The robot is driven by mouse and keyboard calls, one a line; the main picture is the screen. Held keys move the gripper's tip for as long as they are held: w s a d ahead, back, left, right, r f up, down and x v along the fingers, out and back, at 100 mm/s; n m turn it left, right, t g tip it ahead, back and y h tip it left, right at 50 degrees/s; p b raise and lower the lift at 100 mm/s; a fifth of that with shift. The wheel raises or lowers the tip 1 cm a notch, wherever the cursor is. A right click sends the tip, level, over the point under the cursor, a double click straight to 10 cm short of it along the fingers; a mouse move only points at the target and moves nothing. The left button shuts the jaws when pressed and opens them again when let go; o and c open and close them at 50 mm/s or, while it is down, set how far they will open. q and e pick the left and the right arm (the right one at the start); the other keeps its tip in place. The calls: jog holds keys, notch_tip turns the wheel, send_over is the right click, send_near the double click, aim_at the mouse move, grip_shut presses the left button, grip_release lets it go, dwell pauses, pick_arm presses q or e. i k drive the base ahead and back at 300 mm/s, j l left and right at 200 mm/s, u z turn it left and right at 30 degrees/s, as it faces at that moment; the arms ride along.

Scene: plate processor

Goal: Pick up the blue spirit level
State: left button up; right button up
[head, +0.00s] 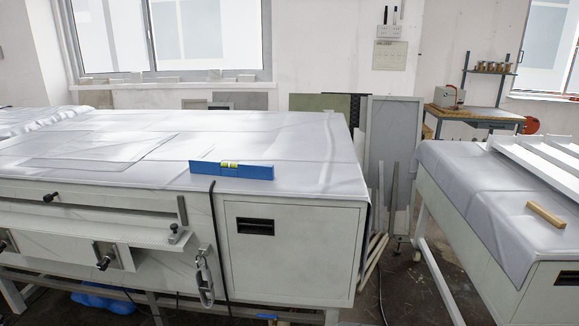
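The blue spirit level (207,167) lies near the front edge of the covered table on the left, a little right of the picture's middle-left. It is a long blue bar with a yellow-green vial at its middle, and its long side faces me. Nothing touches it from above. Neither of my grippers shows in the head view.
The level rests on a white-sheeted worktop (110,150) with a grey cabinet (292,252) below. A black cable (213,215) hangs over its front edge. A second covered table (460,190) at right holds a wooden block (545,214). A floor gap separates the tables.

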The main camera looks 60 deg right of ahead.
aim_at(241, 169)
jog(key=z, duration=1.65)
